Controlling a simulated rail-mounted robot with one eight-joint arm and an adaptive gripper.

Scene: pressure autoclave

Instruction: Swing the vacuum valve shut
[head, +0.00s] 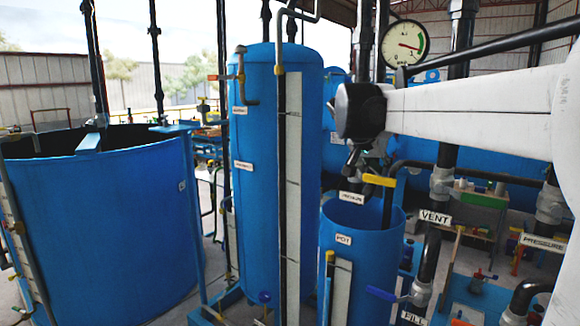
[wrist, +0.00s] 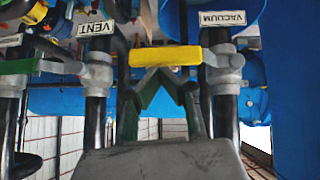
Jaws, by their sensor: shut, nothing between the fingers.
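The vacuum valve has a yellow lever handle (head: 379,180), right of its VACUUM label (head: 351,198) in the head view. In the wrist view the yellow handle (wrist: 165,56) lies crosswise to the vertical dark pipe, reaching left from the grey valve body (wrist: 223,64) under an upside-down VACUUM label (wrist: 222,18). My gripper (head: 354,162) is just above and left of the handle in the head view. In the wrist view my gripper's (wrist: 167,80) fingers converge right at the handle's edge, shut and empty. I cannot tell whether they touch it.
The VENT valve and its label (wrist: 96,29) stand close by, with a green handle (wrist: 18,67). The blue POT tank (head: 361,255) stands below my gripper, and a tall blue tank (head: 257,180) is to its left. A pressure gauge (head: 405,43) hangs above.

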